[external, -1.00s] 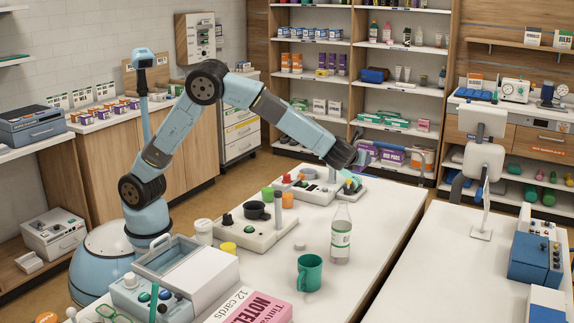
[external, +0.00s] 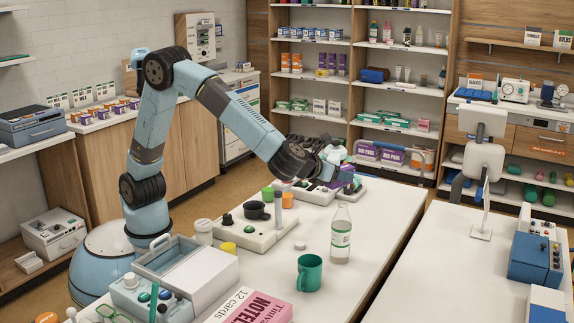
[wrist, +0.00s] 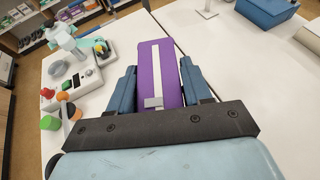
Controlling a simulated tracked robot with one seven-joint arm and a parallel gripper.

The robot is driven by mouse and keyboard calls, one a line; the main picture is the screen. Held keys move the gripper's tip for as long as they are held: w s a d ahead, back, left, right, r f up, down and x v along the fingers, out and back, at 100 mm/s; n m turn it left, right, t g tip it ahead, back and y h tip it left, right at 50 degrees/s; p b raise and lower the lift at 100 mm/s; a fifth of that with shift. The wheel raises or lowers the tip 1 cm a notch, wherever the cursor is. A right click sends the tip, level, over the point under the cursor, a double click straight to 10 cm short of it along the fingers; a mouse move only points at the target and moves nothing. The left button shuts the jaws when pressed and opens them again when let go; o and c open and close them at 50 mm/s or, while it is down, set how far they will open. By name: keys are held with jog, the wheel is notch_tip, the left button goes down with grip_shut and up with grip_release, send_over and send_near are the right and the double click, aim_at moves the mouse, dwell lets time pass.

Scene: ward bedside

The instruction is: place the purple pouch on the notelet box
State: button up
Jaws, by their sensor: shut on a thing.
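The purple pouch (wrist: 170,72), with a pale stripe down its length and a grey tab, is between the two fingers of my gripper (wrist: 160,85) in the wrist view. The fingers are shut on its sides. In the external view my gripper (external: 337,170) is above the far part of the white table, and the pouch is hard to make out there. The pink notelet box (external: 250,308) lies at the near edge of the table, partly cut off by the bottom of the picture. My gripper is well apart from it.
A clear bottle (external: 341,238) and a green mug (external: 309,273) stand on the table between my gripper and the box. A device with a black knob-like top (external: 256,210) is left of them. A white-lidded case (external: 205,272) is beside the box. The table's right side is clear.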

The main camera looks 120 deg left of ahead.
jog(key=s+d+m+t+h, duration=0.2)
jog(key=s+d+m, duration=0.15)
jog(key=d, duration=0.95)
jog(key=s+d+m+t+h, duration=0.1)
jog(key=s+d+m+t, duration=0.2)
jog(key=d, duration=0.9)
jog(key=s+d+m+t+h, duration=0.3)
jog(key=s+d+h, duration=0.1)
jog(key=s+d, duration=1)
send_over(234, 314)
jog(key=s, duration=0.1)
jog(key=shift+g, duration=0.3)
jog(key=f, duration=1.3)
jog(key=shift+s+a+f, duration=0.2)
jog(key=shift+a+f, duration=0.1)
jog(key=shift+w+d+f, duration=0.2)
jog(key=shift+w+f, duration=0.4)
jog(key=shift+f, duration=0.1)
jog(key=shift+w+f, duration=0.1)
jog(key=shift+f, duration=1.5)
